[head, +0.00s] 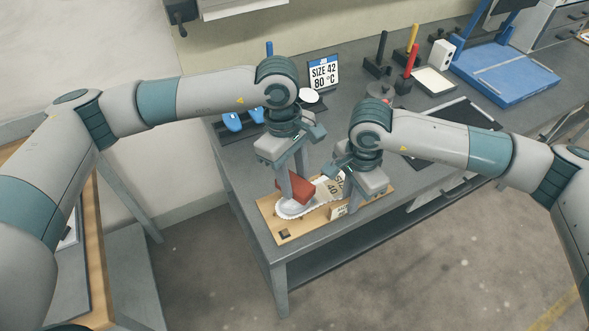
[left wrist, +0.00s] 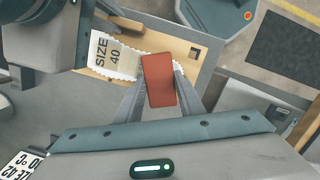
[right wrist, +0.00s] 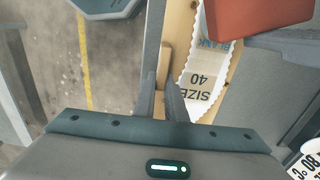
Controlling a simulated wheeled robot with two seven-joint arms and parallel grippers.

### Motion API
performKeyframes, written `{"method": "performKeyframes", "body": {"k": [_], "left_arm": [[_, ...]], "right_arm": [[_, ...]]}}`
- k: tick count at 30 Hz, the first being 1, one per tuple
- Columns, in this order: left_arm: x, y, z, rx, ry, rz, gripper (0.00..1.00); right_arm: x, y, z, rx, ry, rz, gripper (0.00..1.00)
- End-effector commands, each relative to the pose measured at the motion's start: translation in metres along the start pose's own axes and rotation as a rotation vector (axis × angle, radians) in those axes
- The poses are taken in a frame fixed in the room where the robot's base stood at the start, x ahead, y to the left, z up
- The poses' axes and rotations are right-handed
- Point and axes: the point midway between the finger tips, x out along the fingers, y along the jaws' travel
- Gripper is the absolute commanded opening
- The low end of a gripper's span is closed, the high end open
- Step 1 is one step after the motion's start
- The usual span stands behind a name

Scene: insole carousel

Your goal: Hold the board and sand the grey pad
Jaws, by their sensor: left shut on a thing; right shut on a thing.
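The wooden board (head: 268,222) lies at the table's front left corner. On it lies a white, jagged-edged insole blank with a SIZE 40 label (head: 333,187); the label also shows in the left wrist view (left wrist: 108,54). A greyish pad area (head: 289,209) shows at the blank's left end, partly hidden by the red block (head: 300,187). My left gripper (head: 291,186) is shut on the red block, which sits over that end; contact cannot be told. My right gripper (head: 348,197) is shut on the board's wooden grip (right wrist: 164,62) at the near edge.
Blue insole shapes (head: 233,121) and a SIZE 42 80 °C sign (head: 324,73) stand behind.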

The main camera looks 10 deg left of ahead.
Motion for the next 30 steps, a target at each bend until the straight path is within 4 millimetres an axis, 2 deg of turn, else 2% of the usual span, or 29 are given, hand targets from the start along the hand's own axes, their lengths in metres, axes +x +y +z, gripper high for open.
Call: {"method": "performKeyframes", "body": {"k": [14, 30], "left_arm": [[0.003, 0.000, -0.001, -0.004, 0.000, 0.001, 0.17], [0.029, 0.000, -0.005, -0.003, 0.001, 0.000, 0.17]], "right_arm": [[0.000, 0.000, 0.000, 0.000, 0.000, -0.001, 0.00], [0.000, 0.000, 0.000, 0.000, 0.000, -0.001, 0.00]]}}
